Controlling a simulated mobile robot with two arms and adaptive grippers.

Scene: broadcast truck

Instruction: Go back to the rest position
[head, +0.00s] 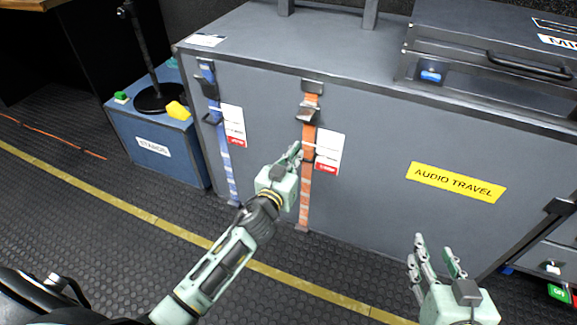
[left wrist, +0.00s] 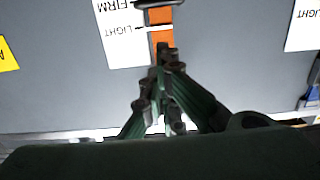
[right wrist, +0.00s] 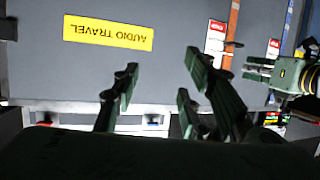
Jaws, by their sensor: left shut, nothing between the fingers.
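My left gripper (head: 292,158) is shut and empty. It is in front of the grey case, close to the orange strap (head: 306,182) and its label card (head: 329,151). In the left wrist view the shut fingers (left wrist: 162,75) overlap the lower part of the orange strap (left wrist: 162,38); I cannot tell whether they touch it. My right gripper (head: 437,255) is open and empty at the lower right, in front of the case below the yellow AUDIO TRAVEL label (head: 456,183). In the right wrist view its fingers (right wrist: 160,85) are spread apart.
The large grey case (head: 380,185) fills the middle, with a blue strap (head: 222,145) on its left. A blue STANDS box (head: 155,145) stands at left.

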